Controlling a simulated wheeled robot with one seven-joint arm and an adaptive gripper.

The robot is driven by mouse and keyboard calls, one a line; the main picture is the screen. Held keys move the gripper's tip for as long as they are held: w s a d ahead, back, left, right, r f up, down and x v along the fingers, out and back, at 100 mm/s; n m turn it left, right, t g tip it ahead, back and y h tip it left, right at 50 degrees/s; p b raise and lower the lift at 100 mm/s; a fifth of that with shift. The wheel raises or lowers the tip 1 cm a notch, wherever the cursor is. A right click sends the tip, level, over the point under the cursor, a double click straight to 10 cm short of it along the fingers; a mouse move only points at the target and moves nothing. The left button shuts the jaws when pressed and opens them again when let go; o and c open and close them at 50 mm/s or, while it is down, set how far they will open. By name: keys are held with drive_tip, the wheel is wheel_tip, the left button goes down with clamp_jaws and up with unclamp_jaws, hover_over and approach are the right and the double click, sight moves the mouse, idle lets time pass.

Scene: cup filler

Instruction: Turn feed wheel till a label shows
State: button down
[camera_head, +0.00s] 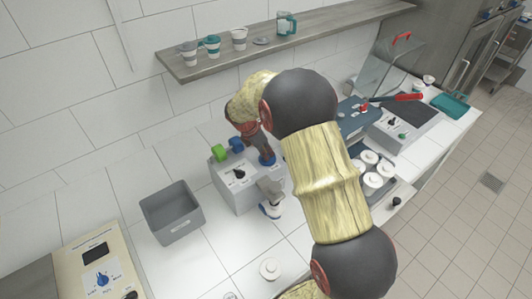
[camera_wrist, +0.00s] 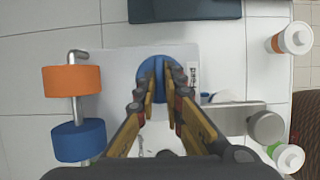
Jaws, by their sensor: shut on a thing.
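The blue feed wheel (camera_wrist: 160,66) sits on the light grey machine top in the wrist view.
An orange roll (camera_wrist: 72,80) and a blue roll (camera_wrist: 78,140) hang on a metal rod left of the wheel. A metal cylinder (camera_wrist: 266,127) juts out on the right. A grey bin (camera_head: 172,213) stands left of the machine. White lidded pots (camera_head: 372,181) stand right of my arm.

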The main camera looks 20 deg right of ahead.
drive_tip(key=shift+m, duration=0.3)
drive_tip(key=m+g+p, duration=0.1)
drive_tip(key=m, duration=0.1)
drive_tip(key=m+p, duration=0.1)
drive_tip(key=m, duration=0.1)
drive_tip(key=m+g+p, duration=0.1)
drive_tip(key=shift+w+r+m+g, duration=0.1)
drive_tip(key=shift+w+m+g, duration=0.2)
drive_tip(key=shift+m, duration=0.1)
drive_tip(key=m+g+y+p, duration=0.1)
drive_tip(key=m, duration=0.2)
drive_tip(key=shift+d+m, duration=0.1)
drive_tip(key=shift+m, duration=0.2)
drive_tip(key=m+g+y+p, duration=0.1)
drive_tip(key=m, duration=0.2)
drive_tip(key=shift+w+d+m, duration=0.1)
drive_tip(key=shift+m, duration=0.2)
drive_tip(key=m+y, duration=0.1)
drive_tip(key=m, duration=0.1)
drive_tip(key=m+y, duration=0.1)
drive_tip(key=m, duration=0.2)
drive_tip(key=shift+d+g, duration=0.15)
drive_tip(key=shift+g, duration=0.15)
drive_tip(key=m+y, duration=0.1)
drive_tip(key=m, duration=0.2)
drive_tip(key=m+y, duration=0.1)
drive_tip(key=m, duration=0.2)
drive_tip(key=shift+d+p, duration=0.1)
drive_tip(key=shift+p, duration=0.25)
drive_tip(key=shift+m, duration=0.4)
